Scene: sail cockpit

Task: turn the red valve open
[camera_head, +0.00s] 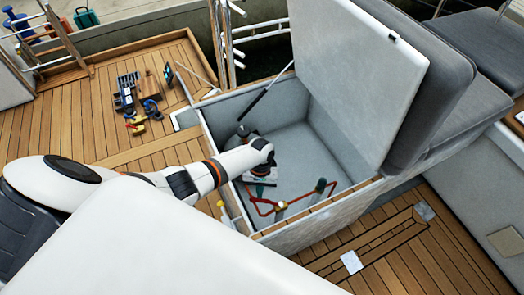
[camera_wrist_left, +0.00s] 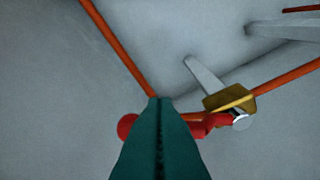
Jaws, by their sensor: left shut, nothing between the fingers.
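My left arm reaches into the open locker. Its gripper (camera_head: 260,190) is low inside the locker, near the red piping. In the left wrist view the teal fingers (camera_wrist_left: 160,100) are closed together with nothing between them. The red valve handle (camera_wrist_left: 208,124) lies across just beyond the fingers, showing on both sides of them; its middle is hidden. I cannot tell whether they touch. A brass valve body (camera_wrist_left: 230,100) sits to the right by the handle, on an orange-red pipe. I cannot make out the handle in the head view. My right gripper is not in view.
The locker's pale lid (camera_head: 360,70) stands raised, with a strut (camera_head: 268,90) at its left. The locker rim (camera_head: 330,203) surrounds the arm. Upright fittings (camera_head: 320,187) stand near the piping. Tools (camera_head: 135,100) lie on the deck at left. Grey cushions (camera_head: 470,50) are at right.

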